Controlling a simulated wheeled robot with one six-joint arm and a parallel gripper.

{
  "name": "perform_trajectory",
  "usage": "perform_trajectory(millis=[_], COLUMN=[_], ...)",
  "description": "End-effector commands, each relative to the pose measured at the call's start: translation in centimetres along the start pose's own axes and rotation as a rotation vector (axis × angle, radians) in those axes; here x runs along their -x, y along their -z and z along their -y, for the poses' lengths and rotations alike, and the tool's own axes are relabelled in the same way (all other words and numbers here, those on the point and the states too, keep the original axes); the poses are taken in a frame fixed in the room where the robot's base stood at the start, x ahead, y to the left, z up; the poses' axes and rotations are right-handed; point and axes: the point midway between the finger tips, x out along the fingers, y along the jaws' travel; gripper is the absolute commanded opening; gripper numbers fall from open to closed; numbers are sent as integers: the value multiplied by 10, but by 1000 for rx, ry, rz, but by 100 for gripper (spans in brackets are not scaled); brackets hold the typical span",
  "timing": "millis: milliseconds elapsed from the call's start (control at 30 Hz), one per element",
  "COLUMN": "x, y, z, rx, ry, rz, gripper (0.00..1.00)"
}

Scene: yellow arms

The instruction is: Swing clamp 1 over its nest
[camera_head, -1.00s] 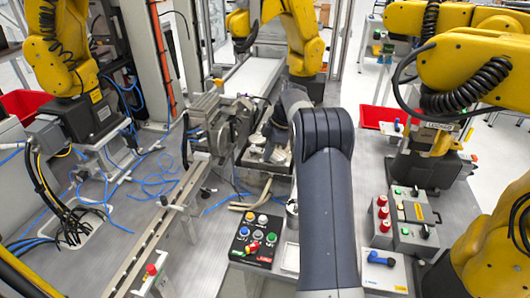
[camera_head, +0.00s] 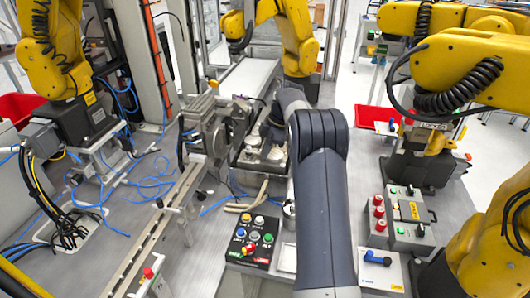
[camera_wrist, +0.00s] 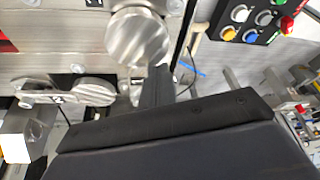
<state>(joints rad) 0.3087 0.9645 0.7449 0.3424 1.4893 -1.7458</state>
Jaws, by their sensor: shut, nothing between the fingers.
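In the wrist view my gripper (camera_wrist: 158,85) shows as dark, closed fingers, with nothing visible between them. A large round metal disc (camera_wrist: 137,36) lies just beyond the fingertips; I cannot tell whether they touch it. A flat metal arm marked 2 (camera_wrist: 50,98) lies to the left, with a second round disc (camera_wrist: 92,91) at its end. I cannot make out a mark for clamp 1. In the head view the metal fixture (camera_head: 240,161) with pale round parts (camera_head: 273,153) sits left of my forearm, which hides part of it and my fingers.
A button panel (camera_head: 254,240) stands in front of the fixture. A metal rail (camera_head: 150,232) runs along its left. Grey boxes with red knobs (camera_head: 378,212) stand to the right, near yellow robot arms (camera_head: 465,65). Blue cables (camera_head: 140,183) lie on the left deck.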

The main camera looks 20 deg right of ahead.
Motion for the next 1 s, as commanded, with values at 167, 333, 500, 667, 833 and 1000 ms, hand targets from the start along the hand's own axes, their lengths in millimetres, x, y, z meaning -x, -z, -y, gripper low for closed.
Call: perform_trajectory(millis=[167,333,500,667,833,1000], x=[31,66,90,101,103,103], y=[-1,0,0,0,1,0], z=[-1,-1,-1,0,0,0], rx=[1,0,1,1,0,0], ry=[-9,-8,-5,-4,-3,-3], rz=[2,1,1,1,0,0], gripper=[0,0,0,0,0,0])
